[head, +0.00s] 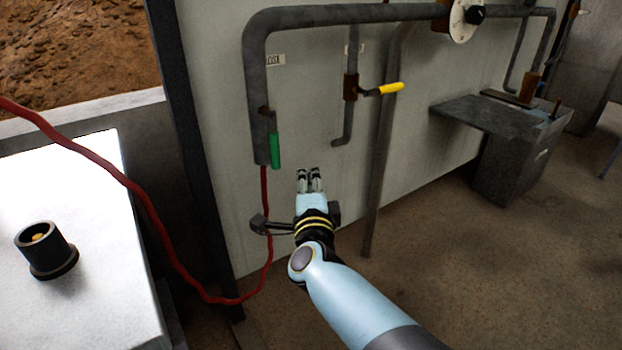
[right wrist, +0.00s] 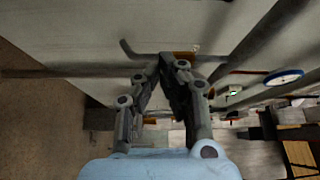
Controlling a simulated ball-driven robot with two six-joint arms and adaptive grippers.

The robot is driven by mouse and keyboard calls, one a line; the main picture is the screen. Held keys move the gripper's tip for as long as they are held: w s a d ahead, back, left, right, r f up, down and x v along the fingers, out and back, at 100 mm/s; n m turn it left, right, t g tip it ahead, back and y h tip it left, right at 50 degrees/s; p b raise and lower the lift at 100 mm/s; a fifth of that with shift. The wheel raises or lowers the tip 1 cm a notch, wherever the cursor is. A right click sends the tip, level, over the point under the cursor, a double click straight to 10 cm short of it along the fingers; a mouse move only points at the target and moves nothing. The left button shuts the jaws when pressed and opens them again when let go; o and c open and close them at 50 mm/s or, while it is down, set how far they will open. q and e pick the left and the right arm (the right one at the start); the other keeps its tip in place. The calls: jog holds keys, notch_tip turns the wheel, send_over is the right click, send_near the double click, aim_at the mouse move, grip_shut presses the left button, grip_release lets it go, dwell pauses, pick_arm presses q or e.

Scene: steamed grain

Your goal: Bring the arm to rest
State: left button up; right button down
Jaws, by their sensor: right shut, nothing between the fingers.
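My right gripper (head: 309,177) is raised in front of the pale wall panel, below the pipes, at the middle of the head view. Its fingers are together and hold nothing. In the right wrist view the fingers (right wrist: 163,75) also close towards each other, with the panel and pipes beyond. My light blue right arm (head: 350,300) comes in from the bottom right. A red hose (head: 267,230) hangs from the pipe just left of the gripper; I cannot tell whether the wrist touches it. My left gripper is not in view.
A pipe with a green handle (head: 275,150) and a valve with a yellow handle (head: 390,88) are on the panel. A white-topped block (head: 100,240) with a black fitting (head: 46,248) stands left. A grey sink-like unit (head: 510,125) stands right. The floor (head: 500,280) at lower right is clear.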

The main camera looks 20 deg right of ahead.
jog(key=s+d+f+n+g+y, duration=0.1)
jog(key=s+f+n+g+y, duration=0.3)
jog(key=s+f, duration=1)
jog(key=s+d+f+n+g+y, duration=0.1)
jog(key=s+d+f+n+g, duration=0.15)
jog(key=s+f+n, duration=0.85)
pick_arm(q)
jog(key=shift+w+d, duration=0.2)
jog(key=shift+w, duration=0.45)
pick_arm(e)
jog(key=s+d+f+n+g, duration=0.1)
jog(key=s+f, duration=0.4)
jog(key=s, duration=0.6)
jog(key=s+d+f+n+g, duration=0.1)
jog(key=s+f+n+g, duration=0.2)
jog(key=s, duration=0.8)
jog(key=s+d+f+n+g+y, duration=0.1)
jog(key=s+f+n+g, duration=0.1)
jog(key=s+f+g, duration=0.4)
jog(key=s+f, duration=0.2)
jog(key=s, duration=0.3)
jog(key=shift+s+d+f+n, duration=0.15)
jog(key=shift+d+n, duration=0.05)
jog(key=shift+n, duration=0.1)
